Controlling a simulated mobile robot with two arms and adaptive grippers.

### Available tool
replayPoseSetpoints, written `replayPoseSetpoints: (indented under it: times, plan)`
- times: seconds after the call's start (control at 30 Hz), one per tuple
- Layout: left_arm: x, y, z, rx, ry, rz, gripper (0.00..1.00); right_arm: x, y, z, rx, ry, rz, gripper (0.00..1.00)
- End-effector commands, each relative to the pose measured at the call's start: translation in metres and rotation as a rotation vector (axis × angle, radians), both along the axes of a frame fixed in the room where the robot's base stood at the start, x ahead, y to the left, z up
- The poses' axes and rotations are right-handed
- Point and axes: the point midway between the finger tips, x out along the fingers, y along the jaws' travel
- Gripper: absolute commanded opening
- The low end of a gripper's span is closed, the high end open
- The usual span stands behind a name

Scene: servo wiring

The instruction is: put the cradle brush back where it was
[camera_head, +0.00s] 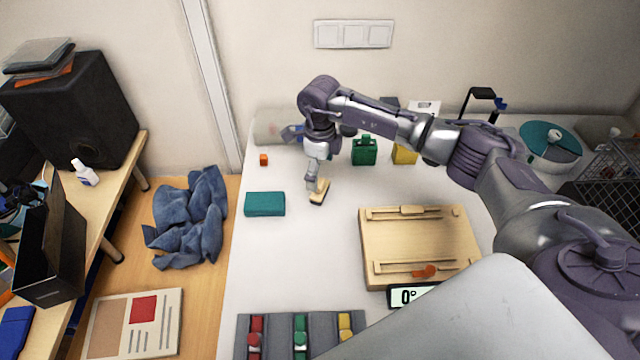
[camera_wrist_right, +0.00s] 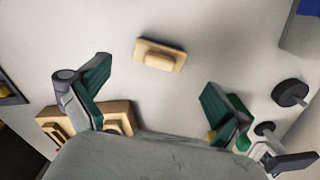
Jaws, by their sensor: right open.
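The brush (camera_head: 321,191), a light wooden block with a dark underside, is on the white table beside my right gripper (camera_head: 313,180). In the right wrist view the brush (camera_wrist_right: 160,55) lies flat with a raised wooden grip on top. My right gripper (camera_wrist_right: 158,82) is open with nothing between its fingers. The brush is beyond the fingertips in that view, apart from both. The wooden cradle board (camera_head: 420,235) is to the right on the table, with an orange part (camera_head: 425,271) on its front rail. My left gripper is not in view.
A teal block (camera_head: 265,204) lies left of the brush, and an orange cube (camera_head: 263,159) is behind it. A green container (camera_head: 364,151) and a yellow block (camera_head: 404,155) stand behind. A grey tray (camera_head: 275,325) with coloured pieces is at the front. The table between is clear.

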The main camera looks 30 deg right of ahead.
Motion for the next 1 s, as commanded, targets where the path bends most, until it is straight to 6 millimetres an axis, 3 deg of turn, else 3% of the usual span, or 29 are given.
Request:
replayPoseSetpoints:
  times: [0.2, 0.33, 1.0]
  plan:
    - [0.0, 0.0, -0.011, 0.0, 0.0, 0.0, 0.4, 0.001, 0.0, 0.042, -0.001, -0.003, 0.001, 1.0]
    - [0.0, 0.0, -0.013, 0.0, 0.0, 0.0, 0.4, 0.001, 0.0, 0.057, 0.0, -0.001, 0.0, 1.0]
    - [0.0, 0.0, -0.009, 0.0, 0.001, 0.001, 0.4, 0.0, 0.0, 0.069, 0.0, 0.0, 0.0, 1.0]
